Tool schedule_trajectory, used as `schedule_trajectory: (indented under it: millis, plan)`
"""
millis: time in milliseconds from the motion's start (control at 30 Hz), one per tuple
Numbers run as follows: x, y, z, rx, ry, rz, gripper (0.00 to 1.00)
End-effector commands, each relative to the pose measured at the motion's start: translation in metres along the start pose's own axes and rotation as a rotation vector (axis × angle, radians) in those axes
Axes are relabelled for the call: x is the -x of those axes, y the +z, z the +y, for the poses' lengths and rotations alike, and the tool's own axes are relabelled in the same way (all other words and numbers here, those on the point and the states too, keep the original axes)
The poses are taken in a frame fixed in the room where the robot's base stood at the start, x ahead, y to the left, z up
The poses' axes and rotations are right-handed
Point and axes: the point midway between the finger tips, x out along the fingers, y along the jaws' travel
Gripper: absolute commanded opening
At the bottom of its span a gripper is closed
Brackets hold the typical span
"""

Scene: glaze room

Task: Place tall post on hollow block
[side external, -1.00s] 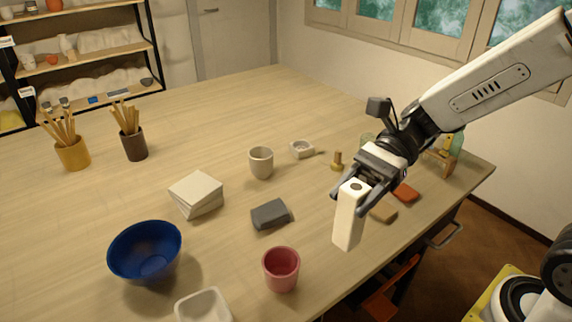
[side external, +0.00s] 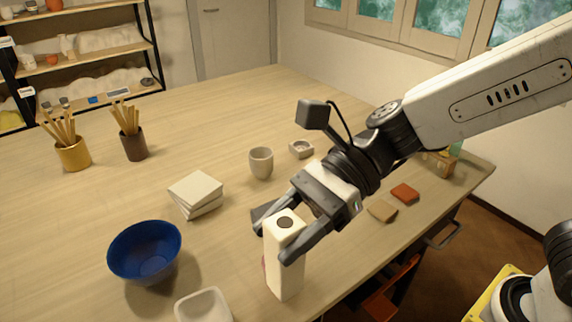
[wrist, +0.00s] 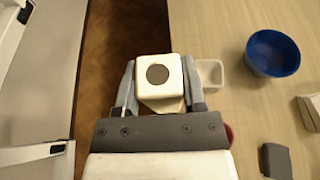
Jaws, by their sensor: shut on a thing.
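The tall post (side external: 285,262) is a cream, square-sided piece with a dark round spot on its top. My gripper (side external: 273,240) is shut on its upper part, and the post hangs nearly upright near the table's front edge. In the wrist view the post's top (wrist: 158,73) sits between the fingers. A white, open-topped rectangular piece with a hollow (side external: 204,305) lies left of the post, cut by the bottom edge; it also shows in the wrist view (wrist: 220,74). I cannot tell for certain that this is the hollow block.
A blue bowl (side external: 145,252) stands left. A pink cup (wrist: 229,132) is mostly hidden behind the post in the side view. A dark grey block (wrist: 276,161), a cream stack (side external: 196,194) and a beige cup (side external: 261,162) stand farther back. The back middle of the table is clear.

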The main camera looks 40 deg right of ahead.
Motion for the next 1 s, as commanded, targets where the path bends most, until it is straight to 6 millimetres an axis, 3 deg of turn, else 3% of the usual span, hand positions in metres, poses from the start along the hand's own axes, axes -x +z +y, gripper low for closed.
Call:
schedule_trajectory:
  millis: [433,1000]
  plan:
    - [-0.008,0.0,-0.007,0.001,0.0,-0.001,0.0]
    - [-0.055,-0.01,-0.052,-0.001,0.0,0.0,0.0]
